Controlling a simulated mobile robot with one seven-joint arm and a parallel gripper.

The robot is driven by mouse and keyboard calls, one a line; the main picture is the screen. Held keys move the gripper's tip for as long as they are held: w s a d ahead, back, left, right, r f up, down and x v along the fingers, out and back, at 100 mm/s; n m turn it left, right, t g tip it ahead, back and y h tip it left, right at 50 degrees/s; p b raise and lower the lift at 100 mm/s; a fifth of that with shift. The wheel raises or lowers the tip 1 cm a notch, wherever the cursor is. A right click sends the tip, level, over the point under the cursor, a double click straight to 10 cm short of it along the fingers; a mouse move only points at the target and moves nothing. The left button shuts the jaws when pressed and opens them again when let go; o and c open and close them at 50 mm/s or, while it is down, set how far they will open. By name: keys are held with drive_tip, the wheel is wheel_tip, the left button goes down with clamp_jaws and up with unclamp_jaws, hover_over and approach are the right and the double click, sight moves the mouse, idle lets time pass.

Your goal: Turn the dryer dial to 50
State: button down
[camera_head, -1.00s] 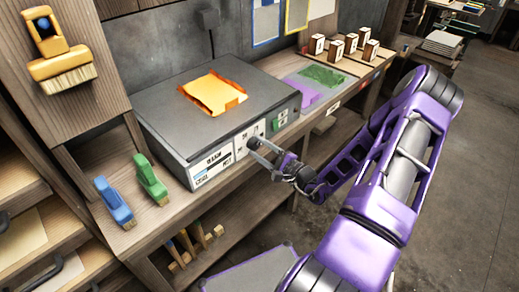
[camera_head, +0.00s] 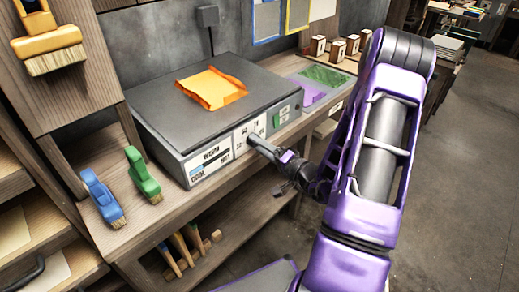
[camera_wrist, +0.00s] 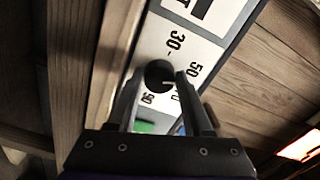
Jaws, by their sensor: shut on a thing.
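The dryer (camera_head: 165,125) is a grey box on the bench with a white front panel. Its black round dial (camera_wrist: 158,74) shows in the wrist view, with printed 30, 50 and 90 around it; another number is partly hidden by a finger. My gripper (camera_wrist: 154,92) is shut on the dial, one finger at each side. In the head view my gripper (camera_head: 252,139) reaches the panel from the front right and hides the dial.
Purple and green sheets (camera_head: 322,80) and several small wooden blocks lie to the right. A lower shelf holds wooden-handled tools.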

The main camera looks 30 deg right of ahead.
drive_tip(key=shift+n, duration=1)
drive_tip(key=shift+c, duration=1.6)
unclamp_jaws()
drive_tip(key=v, duration=1.7)
drive_tip(key=shift+s, duration=0.15)
